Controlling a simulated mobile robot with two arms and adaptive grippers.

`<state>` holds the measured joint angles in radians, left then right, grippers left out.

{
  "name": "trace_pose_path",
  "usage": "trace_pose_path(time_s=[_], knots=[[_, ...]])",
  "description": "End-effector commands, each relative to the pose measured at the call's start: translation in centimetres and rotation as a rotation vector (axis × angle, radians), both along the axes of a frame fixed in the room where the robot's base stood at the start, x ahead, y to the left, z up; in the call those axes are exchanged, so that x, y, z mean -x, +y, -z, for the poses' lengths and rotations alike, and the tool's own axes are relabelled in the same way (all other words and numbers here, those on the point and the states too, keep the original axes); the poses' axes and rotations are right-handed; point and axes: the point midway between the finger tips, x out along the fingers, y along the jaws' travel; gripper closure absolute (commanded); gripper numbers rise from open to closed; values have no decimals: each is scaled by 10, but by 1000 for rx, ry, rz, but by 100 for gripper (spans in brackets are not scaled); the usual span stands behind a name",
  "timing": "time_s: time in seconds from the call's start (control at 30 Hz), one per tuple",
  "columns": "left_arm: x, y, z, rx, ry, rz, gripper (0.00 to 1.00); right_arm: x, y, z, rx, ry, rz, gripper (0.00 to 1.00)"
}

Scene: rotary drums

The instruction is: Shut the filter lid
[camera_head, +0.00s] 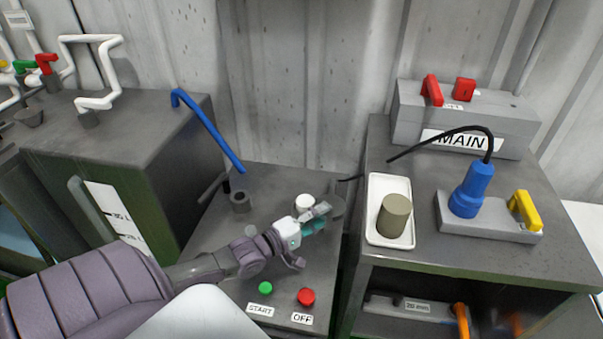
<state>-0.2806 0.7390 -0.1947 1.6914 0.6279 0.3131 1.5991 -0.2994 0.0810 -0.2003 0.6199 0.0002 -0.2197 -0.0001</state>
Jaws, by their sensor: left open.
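A round white piece (305,202) stands on the dark grey middle bench, just behind my left gripper. A grey disc-like part (337,206), which looks like the filter lid, stands raised to its right. My left gripper (314,233) is open, just in front of these two parts. One finger reaches up toward the grey disc and overlaps it in the picture; I cannot tell whether they touch. The gripper hides part of the filter's front. My right gripper is not in view.
Green (265,288) and red (306,296) buttons sit at the bench's front. The taller right cabinet holds a white tray (376,190) with an olive cylinder (394,215) and a blue plug (471,190).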

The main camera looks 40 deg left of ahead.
Motion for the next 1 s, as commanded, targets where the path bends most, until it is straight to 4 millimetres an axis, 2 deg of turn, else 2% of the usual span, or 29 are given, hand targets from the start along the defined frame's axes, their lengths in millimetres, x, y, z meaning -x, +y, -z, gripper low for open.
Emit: trace_pose_path(time_s=[0.1, 0.3, 0.5, 0.8, 0.93, 1.0], knots=[[26, 6, 1, -1, 5, 1, 56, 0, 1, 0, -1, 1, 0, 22], [56, 14, 1, -1, 3, 1, 56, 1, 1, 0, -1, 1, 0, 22], [69, 17, 0, 0, 0, 0, 56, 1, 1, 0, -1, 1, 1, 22], [70, 18, -1, 0, -2, 0, 56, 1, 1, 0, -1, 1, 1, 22], [71, 13, -4, -25, 1, 8, 78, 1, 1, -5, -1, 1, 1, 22], [73, 3, -8, -82, 7, 26, 90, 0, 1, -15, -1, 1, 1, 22]])
